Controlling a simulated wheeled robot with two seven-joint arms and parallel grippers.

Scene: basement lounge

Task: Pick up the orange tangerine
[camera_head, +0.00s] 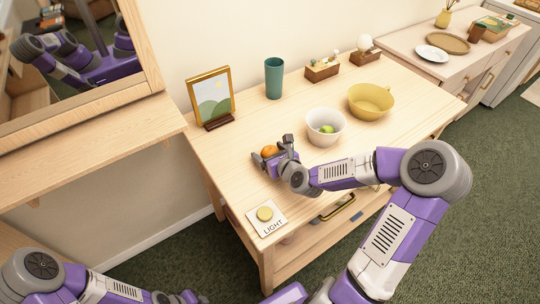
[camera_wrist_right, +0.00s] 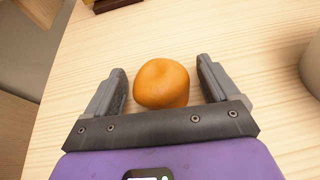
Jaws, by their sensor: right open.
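The orange tangerine (camera_head: 269,151) rests on the light wooden table (camera_head: 222,160), left of the white bowl. In the right wrist view the tangerine (camera_wrist_right: 162,84) sits between the two fingers of my right gripper (camera_wrist_right: 160,90). There are gaps on both sides, and the left finger is nearer to it than the right. My right gripper (camera_head: 272,156) is open around the fruit, low at the tabletop, and partly hides it in the head view. My left arm shows at the lower left of the head view; the state of its jaws does not show.
A white bowl (camera_head: 335,137) with a green fruit (camera_head: 327,129) and a yellow bowl (camera_head: 371,108) stand to the right. A picture frame (camera_head: 211,97) and a teal cup (camera_head: 274,78) stand behind.

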